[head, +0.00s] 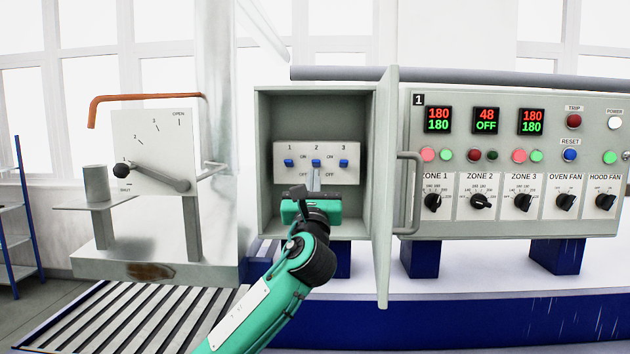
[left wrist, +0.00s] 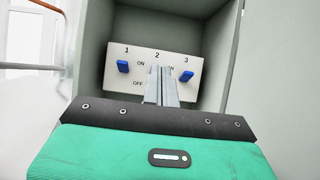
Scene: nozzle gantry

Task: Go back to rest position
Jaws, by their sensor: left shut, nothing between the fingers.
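My left gripper (head: 314,178) is raised inside the open breaker box, shut and empty, with its fingertips in front of switch 2. In the left wrist view its fingers (left wrist: 160,82) cover most of that switch; I cannot tell whether they touch it. The white switch panel (head: 317,175) holds three blue switches. Switch 1 (head: 289,163), switch 2 (head: 316,162) and switch 3 (head: 343,163) appear level with the ON marks in the head view. Switch 1 (left wrist: 123,66) and switch 3 (left wrist: 184,77) show on either side of the fingers. My right gripper is not in view.
The box's door (head: 387,200) stands open on the right, its edge toward me. Beyond it is a control panel (head: 520,222) with displays and knobs. A lever plate (head: 152,135) and an orange pipe (head: 140,97) stand left. A slatted conveyor (head: 130,318) lies at lower left.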

